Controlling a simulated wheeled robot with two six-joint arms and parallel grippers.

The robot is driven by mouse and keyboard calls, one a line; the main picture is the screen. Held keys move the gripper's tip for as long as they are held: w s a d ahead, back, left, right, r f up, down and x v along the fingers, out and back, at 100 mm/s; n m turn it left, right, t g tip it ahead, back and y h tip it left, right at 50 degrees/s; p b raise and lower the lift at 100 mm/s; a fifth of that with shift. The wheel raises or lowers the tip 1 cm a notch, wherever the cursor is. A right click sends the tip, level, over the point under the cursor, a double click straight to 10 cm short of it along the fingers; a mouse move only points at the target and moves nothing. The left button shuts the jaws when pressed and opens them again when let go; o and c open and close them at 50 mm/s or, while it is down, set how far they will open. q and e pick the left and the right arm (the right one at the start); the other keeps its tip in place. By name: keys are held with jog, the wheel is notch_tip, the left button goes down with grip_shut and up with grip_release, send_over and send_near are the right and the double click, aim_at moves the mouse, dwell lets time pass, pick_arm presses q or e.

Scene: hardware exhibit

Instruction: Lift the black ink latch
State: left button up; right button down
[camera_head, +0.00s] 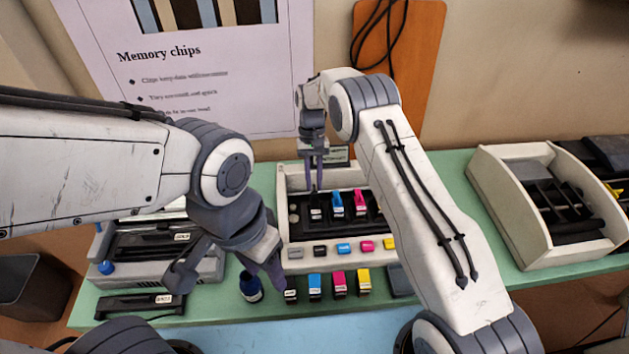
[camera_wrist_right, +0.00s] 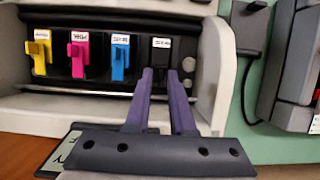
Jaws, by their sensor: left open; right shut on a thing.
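The white printer carriage (camera_head: 284,222) stands on the green table. In the right wrist view a black latch (camera_wrist_right: 160,55) sits in the slot under the rightmost white label, dark against the dark slot. Beside it are the cyan (camera_wrist_right: 119,63), magenta (camera_wrist_right: 78,55) and yellow (camera_wrist_right: 38,57) latches, in their slots. My right gripper (camera_head: 314,184) reaches down into the carriage at the black slot; its fingers (camera_wrist_right: 161,72) are shut on the black latch, though the grip is hard to see. My left gripper (camera_head: 226,278) is open and empty near a dark blue bottle (camera_head: 251,287).
Black, cyan, magenta and yellow cartridges (camera_head: 315,287) stand in a row in front of the carriage. A grey machine (camera_head: 205,268) lies left, partly behind my left arm. An open white case (camera_head: 508,205) stands right. A sign (camera_head: 215,110) hangs behind.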

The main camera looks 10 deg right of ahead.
jog(key=c, duration=1)
grip_release()
jog(key=shift+w+r, duration=0.1)
jog(key=shift+w+r+b, duration=0.2)
jog(key=shift+r+b, duration=0.1)
jog(key=shift+r, duration=0.05)
jog(key=b+v, duration=0.1)
jog(key=v, duration=0.8)
jog(key=shift+r+b, duration=0.25)
jog(key=shift+b, duration=0.1)
